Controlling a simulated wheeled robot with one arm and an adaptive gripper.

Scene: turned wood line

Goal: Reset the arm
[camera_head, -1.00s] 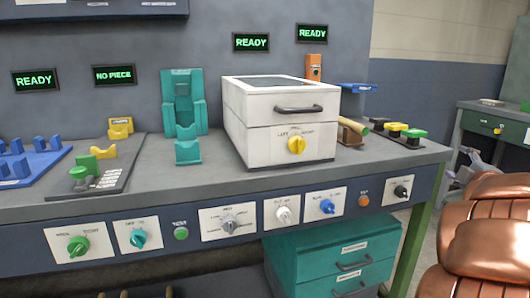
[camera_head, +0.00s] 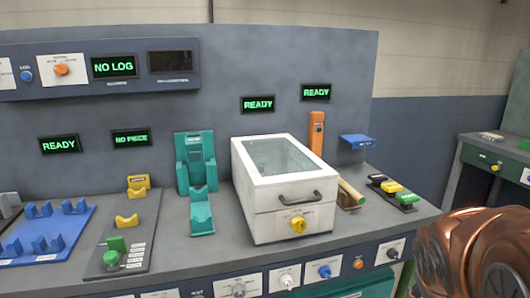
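A copper-coloured, ribbed part of my own arm fills the lower right corner of the camera_head view, in front of the bench's right end. My gripper's fingers do not show in this view, so what they hold is hidden from me. The workbench (camera_head: 330,250) runs across the picture, with a white box with a glass lid (camera_head: 284,190) in its middle. The box's lid is down, and its yellow knob (camera_head: 298,224) faces me.
A teal stand (camera_head: 196,165), a grey plate with green and yellow parts (camera_head: 140,235) and a blue rack (camera_head: 50,232) stand left of the box. A light wooden rod (camera_head: 350,192) lies right of it. Another table (camera_head: 500,160) stands at the far right.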

